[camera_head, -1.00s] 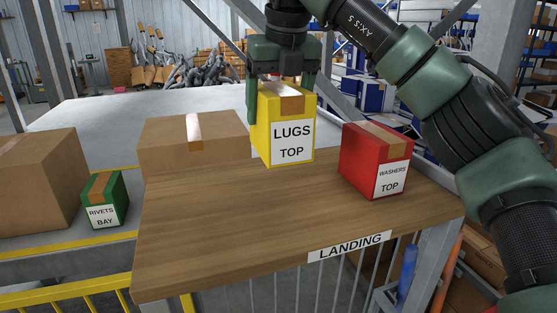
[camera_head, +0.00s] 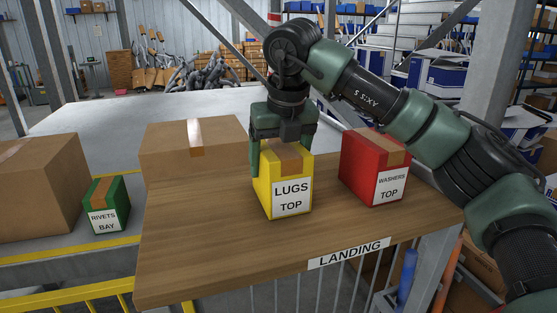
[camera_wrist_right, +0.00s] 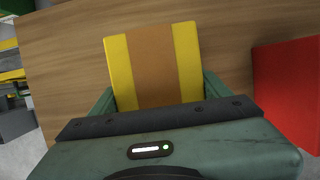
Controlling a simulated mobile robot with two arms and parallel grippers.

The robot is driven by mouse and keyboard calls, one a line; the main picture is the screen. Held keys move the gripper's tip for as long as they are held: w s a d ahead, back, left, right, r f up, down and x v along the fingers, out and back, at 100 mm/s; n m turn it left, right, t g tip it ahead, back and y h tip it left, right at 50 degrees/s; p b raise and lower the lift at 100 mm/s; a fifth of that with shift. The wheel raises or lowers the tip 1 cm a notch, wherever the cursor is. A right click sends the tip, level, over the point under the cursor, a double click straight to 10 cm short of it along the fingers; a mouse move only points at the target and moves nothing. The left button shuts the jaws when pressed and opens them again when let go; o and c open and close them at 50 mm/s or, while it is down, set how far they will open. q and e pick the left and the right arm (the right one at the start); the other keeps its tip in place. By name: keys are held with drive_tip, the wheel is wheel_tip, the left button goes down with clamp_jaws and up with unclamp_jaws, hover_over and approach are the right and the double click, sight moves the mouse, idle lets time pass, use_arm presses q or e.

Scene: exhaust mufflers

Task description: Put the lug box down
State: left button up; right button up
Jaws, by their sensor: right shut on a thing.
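The yellow lug box (camera_head: 286,184), with a brown tape strip and a label reading LUGS TOP, is upright on or very close to the wooden landing table (camera_head: 240,252). I cannot tell whether its base touches the wood. My right gripper (camera_head: 283,150) comes down from above and is shut on the box, with a finger at its left side. In the right wrist view the yellow box top (camera_wrist_right: 153,66) lies between the gripper's fingers (camera_wrist_right: 158,92). My left gripper is not in view.
A red washers box (camera_head: 375,168) stands to the right of the lug box, with a gap between. A brown carton (camera_head: 165,140) is at the back left. A green rivets box (camera_head: 106,205) is at the left, off the wooden top. The table's front left is clear.

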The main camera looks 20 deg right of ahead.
drive_tip(key=o, duration=2.1)
drive_tip(key=b+v, duration=0.1)
drive_tip(key=v, duration=1)
drive_tip(key=shift+a+b, duration=0.1)
drive_tip(key=shift+b, duration=0.2)
drive_tip(key=shift+s+r, duration=0.2)
drive_tip(key=shift+r, duration=0.35)
